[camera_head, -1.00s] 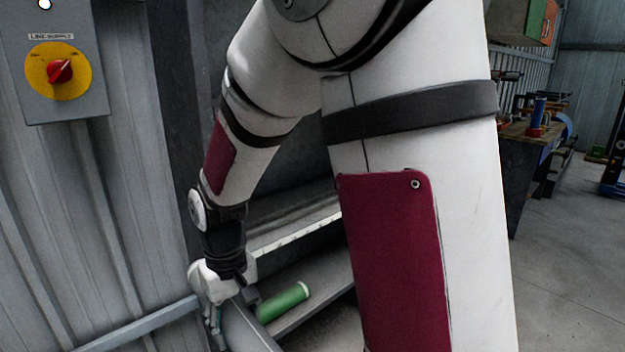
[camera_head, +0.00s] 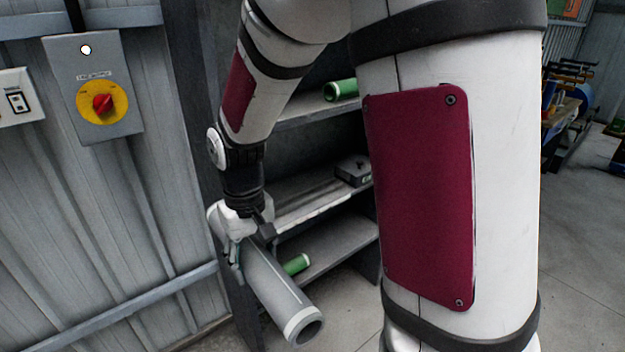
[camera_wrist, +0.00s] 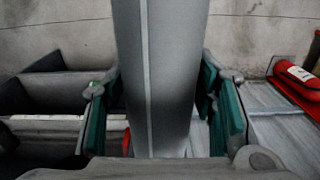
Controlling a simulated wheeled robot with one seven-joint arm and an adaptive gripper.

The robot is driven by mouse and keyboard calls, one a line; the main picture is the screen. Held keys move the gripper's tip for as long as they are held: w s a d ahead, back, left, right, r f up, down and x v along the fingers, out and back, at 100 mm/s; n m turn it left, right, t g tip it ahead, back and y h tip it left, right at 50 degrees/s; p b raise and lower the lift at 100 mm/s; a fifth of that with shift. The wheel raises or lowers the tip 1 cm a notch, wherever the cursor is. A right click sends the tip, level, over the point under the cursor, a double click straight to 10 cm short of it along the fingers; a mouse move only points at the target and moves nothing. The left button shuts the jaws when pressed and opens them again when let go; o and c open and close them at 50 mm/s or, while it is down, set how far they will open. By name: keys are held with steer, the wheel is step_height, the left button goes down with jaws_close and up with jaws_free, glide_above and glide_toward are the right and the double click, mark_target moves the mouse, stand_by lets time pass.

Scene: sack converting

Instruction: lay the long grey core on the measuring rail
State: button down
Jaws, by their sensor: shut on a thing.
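The long grey core (camera_head: 272,286) is a thick hollow tube with a pale band at its near open end. It slants down to the right, in the air in front of the shelves. My gripper (camera_head: 246,238) is shut on it near its far upper end. In the wrist view the core (camera_wrist: 165,75) runs upright between the green-padded fingers of my gripper (camera_wrist: 165,108). What appears to be the measuring rail (camera_head: 312,211) is a pale strip along the front of the middle shelf, behind and right of my gripper. My arm hides part of that shelf.
Green cores lie on the upper shelf (camera_head: 341,90) and the lower shelf (camera_head: 297,264). A dark box (camera_head: 353,170) sits at the middle shelf's right end. A switch box (camera_head: 97,88) is on the left wall. A red cylinder (camera_wrist: 298,82) shows in the wrist view.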

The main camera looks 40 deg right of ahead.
steer(key=shift+h, duration=0.5)
steer(key=s+r+p, duration=0.3)
steer(key=r, duration=0.1)
steer(key=s+r+p, duration=0.7)
steer(key=r+p, duration=0.1)
steer(key=shift+s+r, duration=0.2)
steer(key=shift+s, duration=0.15)
steer(key=shift+h, duration=0.7)
steer(key=w+d+f+n+t+y, duration=0.2)
steer(key=w+d+f+n+t, duration=0.4)
steer(key=w+d+f+n, duration=1.2)
steer(key=w+d+f, duration=0.3)
steer(key=d+f, duration=0.1)
steer(key=d, duration=0.2)
steer(key=shift+d+y, duration=0.3)
steer(key=shift+d, duration=0.05)
steer(key=shift+w, duration=0.1)
